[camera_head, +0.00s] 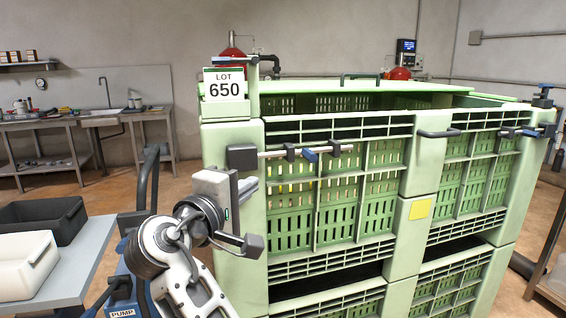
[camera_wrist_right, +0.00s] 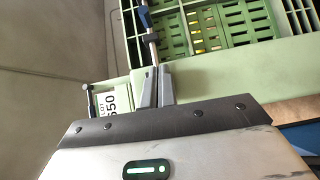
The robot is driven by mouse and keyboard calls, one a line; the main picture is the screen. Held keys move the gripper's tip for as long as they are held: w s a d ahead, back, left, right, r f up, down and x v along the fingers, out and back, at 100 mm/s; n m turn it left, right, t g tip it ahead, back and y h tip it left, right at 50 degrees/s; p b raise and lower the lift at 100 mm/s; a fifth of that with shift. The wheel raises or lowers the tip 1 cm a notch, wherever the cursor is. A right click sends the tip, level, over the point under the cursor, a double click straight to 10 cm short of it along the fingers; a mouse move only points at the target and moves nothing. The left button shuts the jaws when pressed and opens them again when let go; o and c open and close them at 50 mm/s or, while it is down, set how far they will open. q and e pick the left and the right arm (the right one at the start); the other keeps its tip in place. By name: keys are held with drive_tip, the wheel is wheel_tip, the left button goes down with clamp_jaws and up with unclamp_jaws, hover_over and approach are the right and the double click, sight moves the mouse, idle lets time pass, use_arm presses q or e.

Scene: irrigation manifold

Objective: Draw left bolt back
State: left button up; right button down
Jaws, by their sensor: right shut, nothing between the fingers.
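A large green slatted crate (camera_head: 407,210) fills the middle and right of the head view. The left bolt (camera_head: 272,154) is a thin metal rod lying level along its upper front, with a blue handle (camera_head: 309,155) between dark brackets. A larger dark block (camera_head: 242,157) is at the rod's left end. My right gripper (camera_head: 249,187) is just below and left of that block. In the right wrist view its fingers (camera_wrist_right: 155,87) are together and empty, with the rod (camera_wrist_right: 153,52) and blue handle (camera_wrist_right: 144,17) beyond the tips. Contact cannot be told. My left gripper is out of view.
A second bolt (camera_head: 516,132) is on the crate's right side. A white LOT 650 sign (camera_head: 224,85) stands on the left corner post. A blue pump (camera_head: 135,262) and a table with a black bin (camera_head: 45,217) and a white bin (camera_head: 27,262) are at left.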

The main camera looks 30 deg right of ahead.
drive_tip(key=shift+s+r+m+g+h, duration=0.15)
drive_tip(key=shift+s+r+g, duration=0.05)
drive_tip(key=shift+r, duration=0.2)
drive_tip(key=shift+s+r+m+g+h, duration=0.15)
drive_tip(key=shift+r+g, duration=0.05)
drive_tip(key=shift+r, duration=0.15)
approach(305, 156)
drive_tip(key=w, duration=0.2)
drive_tip(key=w+d, duration=0.1)
drive_tip(key=w, duration=0.1)
drive_tip(key=shift+d+p, duration=0.15)
drive_tip(key=shift+p, duration=0.25)
drive_tip(key=d, duration=0.3)
drive_tip(key=shift+s+d, duration=0.1)
drive_tip(key=shift+s, duration=0.25)
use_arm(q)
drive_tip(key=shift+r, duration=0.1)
use_arm(e)
drive_tip(key=shift+s+d+f, duration=0.1)
drive_tip(key=shift+d, duration=0.2)
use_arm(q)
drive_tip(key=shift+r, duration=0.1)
use_arm(e)
drive_tip(key=shift+d, duration=0.1)
